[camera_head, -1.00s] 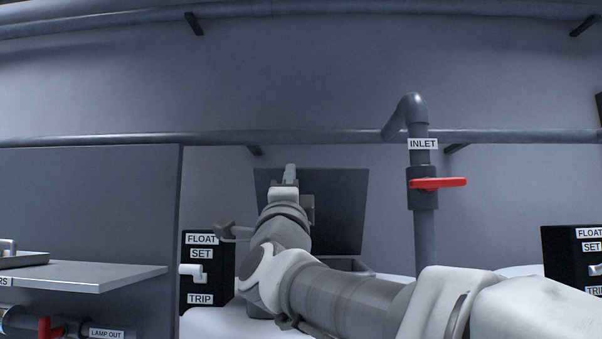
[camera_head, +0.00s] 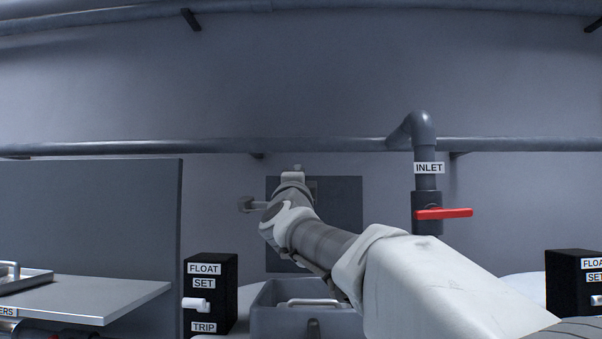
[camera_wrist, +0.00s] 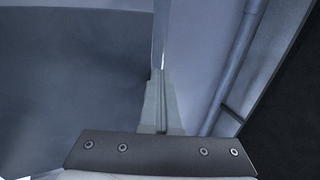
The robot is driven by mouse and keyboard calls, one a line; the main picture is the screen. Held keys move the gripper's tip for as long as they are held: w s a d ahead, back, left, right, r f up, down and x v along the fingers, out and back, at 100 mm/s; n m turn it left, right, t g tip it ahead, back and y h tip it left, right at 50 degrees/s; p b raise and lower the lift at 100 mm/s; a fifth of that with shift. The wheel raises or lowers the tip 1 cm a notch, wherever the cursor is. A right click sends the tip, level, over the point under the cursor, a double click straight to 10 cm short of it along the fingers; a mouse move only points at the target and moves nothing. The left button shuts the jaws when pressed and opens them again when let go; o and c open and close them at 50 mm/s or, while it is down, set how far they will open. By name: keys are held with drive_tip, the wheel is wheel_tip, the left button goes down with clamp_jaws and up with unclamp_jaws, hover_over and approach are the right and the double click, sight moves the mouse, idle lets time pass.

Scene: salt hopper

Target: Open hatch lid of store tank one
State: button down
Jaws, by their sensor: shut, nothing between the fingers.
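A dark square panel, which looks like the hatch lid (camera_head: 345,215), stands upright behind my arm in the head view. Below it is a grey raised hatch frame (camera_head: 262,322) with a pale bar handle (camera_head: 313,302) at it; my arm covers part of both. My gripper (camera_head: 297,169) is up near the panel's top edge, in front of it in the picture; whether it touches cannot be told. In the wrist view the fingers (camera_wrist: 161,100) are shut together and empty, with a broad grey surface to their left.
A black float box (camera_head: 210,300) stands left of the hatch, another (camera_head: 575,290) at far right. The inlet pipe (camera_head: 425,180) with a red valve handle (camera_head: 444,213) rises at right. A metal shelf (camera_head: 90,300) with a tray (camera_head: 25,282) is at left.

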drive_tip(key=shift+w, duration=0.9)
drive_tip(key=shift+f, duration=0.1)
